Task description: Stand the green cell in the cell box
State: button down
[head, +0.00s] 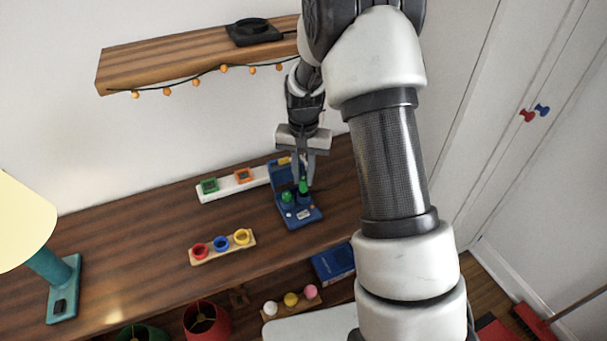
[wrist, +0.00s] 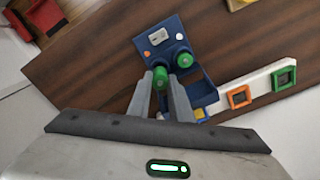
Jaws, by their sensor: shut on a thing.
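The blue cell box (head: 303,216) stands on the wooden shelf, its lid (head: 281,178) raised at the back. One green cell (head: 287,198) stands in its left well in the head view; it also shows in the wrist view (wrist: 184,59). My gripper (head: 303,181) is over the box, shut on a second green cell (head: 303,187). In the wrist view the held green cell (wrist: 160,75) is between the fingertips, beside the standing one. It looks upright over the other well; I cannot tell how deep its lower end sits.
A white strip (head: 222,190) with green and orange square frames lies behind the box. A wooden holder (head: 225,249) with red, blue and yellow rings is at the front left. A teal lamp (head: 62,285) stands far left. An upper shelf (head: 190,55) hangs above.

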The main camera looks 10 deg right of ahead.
aim_at(304, 178)
jog(key=shift+f+b, duration=1.3)
jog(key=shift+f, duration=0.65)
jog(key=c, duration=1.5)
grip_release()
jog(key=shift+r, duration=0.1)
notch_tip(304, 178, up, 17)
jog(key=shift+r+p, duration=0.1)
jog(key=shift+p, duration=0.9)
